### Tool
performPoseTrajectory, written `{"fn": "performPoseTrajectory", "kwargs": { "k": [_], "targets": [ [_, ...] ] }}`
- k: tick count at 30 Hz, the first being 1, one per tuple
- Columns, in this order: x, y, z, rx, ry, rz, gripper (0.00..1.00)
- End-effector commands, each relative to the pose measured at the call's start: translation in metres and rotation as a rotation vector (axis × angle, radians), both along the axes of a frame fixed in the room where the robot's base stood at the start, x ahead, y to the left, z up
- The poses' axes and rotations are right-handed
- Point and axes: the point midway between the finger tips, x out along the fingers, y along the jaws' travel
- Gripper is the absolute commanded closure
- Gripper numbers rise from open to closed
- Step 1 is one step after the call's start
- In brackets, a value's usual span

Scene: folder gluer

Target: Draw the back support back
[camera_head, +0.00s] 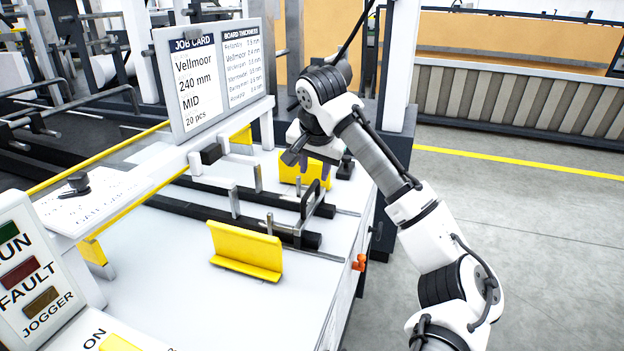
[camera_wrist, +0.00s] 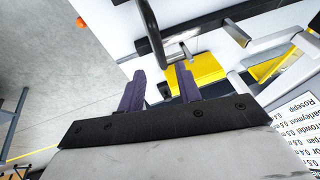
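Two yellow angled plates stand on the white table; I cannot tell for sure which is the back support. The far yellow plate (camera_head: 288,172) is partly hidden by my gripper. The near yellow plate (camera_head: 245,252) stands in the foreground, apart from my gripper. My gripper (camera_head: 318,172) is above the far plate, its fingertips small in the head view. In the wrist view my gripper (camera_wrist: 160,78) has its two purple fingers apart, with nothing held between them. A yellow plate (camera_wrist: 210,70) shows there behind and right of the right finger.
A black upright hoop (camera_head: 310,208) stands by the dark rails (camera_head: 215,205) between the plates; it also shows in the wrist view (camera_wrist: 150,30). A job card board (camera_head: 210,75) rises behind. An orange knob (camera_head: 359,262) is at the table's right edge. Open floor lies right.

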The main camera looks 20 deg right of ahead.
Motion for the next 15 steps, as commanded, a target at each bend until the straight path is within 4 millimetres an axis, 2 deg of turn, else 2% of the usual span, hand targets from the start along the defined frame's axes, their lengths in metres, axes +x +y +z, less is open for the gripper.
{"fn": "performPoseTrajectory", "kwargs": {
  "k": [3,7,15],
  "targets": [
    [0.009,-0.002,-0.02,0.0,0.001,0.0,0.66],
    [0.017,-0.002,-0.036,-0.001,0.001,0.001,0.66],
    [0.022,-0.003,-0.048,-0.001,-0.002,0.001,0.66]
  ]
}}
